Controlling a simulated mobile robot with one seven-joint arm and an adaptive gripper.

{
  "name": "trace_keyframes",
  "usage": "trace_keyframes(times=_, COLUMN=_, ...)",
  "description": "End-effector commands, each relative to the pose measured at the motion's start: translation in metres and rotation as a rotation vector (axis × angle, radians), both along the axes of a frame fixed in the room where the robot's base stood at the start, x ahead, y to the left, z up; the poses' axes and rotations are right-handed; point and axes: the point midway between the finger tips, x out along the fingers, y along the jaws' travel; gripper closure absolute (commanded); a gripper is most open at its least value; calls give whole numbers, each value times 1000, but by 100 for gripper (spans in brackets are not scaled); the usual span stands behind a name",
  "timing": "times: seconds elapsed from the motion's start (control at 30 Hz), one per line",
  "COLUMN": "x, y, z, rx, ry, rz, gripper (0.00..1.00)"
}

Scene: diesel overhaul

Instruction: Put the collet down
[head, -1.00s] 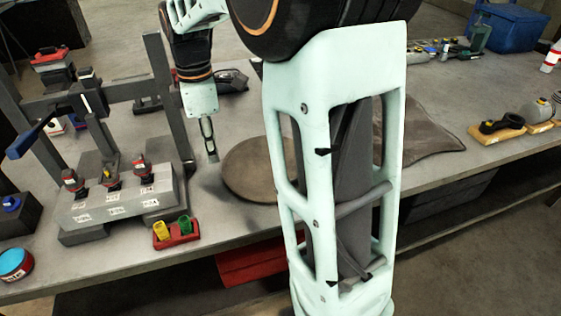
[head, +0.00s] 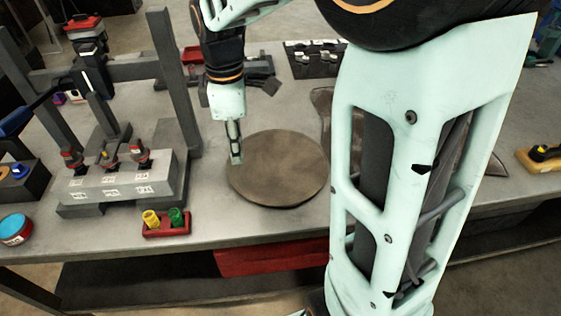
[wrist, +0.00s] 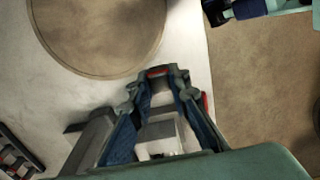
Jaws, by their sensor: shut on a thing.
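My gripper (head: 235,155) points down at the left edge of the round brown mat (head: 278,170) on the bench. In the head view the collet is too small to make out. The round mat also shows in the wrist view (wrist: 98,30), beyond the fingertips. I cannot tell how high the gripper is above the bench.
A grey block with several red-topped parts (head: 120,185) and upright posts stands left. A red holder (head: 166,229) with a yellow and a green piece lies near the front edge. A dark mat lies right, partly behind my arm. Bare bench (head: 215,225) shows in front of the round mat.

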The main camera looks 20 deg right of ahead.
Motion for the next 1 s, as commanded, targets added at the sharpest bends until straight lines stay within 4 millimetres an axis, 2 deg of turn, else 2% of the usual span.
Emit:
trace_keyframes(times=0.03, x=-12, y=12, z=-7, rx=-1, ry=0, rz=5, gripper=100)
trace_keyframes(times=0.1, x=-24, y=22, z=-14, rx=-2, ry=0, rz=2, gripper=100)
trace_keyframes(times=0.23, x=-30, y=26, z=-23, rx=-3, ry=2, rz=-4, gripper=100)
trace_keyframes(times=0.33, x=-17, y=13, z=-31, rx=-4, ry=3, rz=-9, gripper=100)
trace_keyframes(times=0.6, x=31, y=-31, z=-60, rx=-2, ry=4, rz=-8, gripper=100)
trace_keyframes(times=0.8, x=52, y=-50, z=-96, rx=-2, ry=4, rz=-4, gripper=100)
trace_keyframes(times=1.0, x=63, y=-60, z=-112, rx=-3, ry=1, rz=-4, gripper=100)
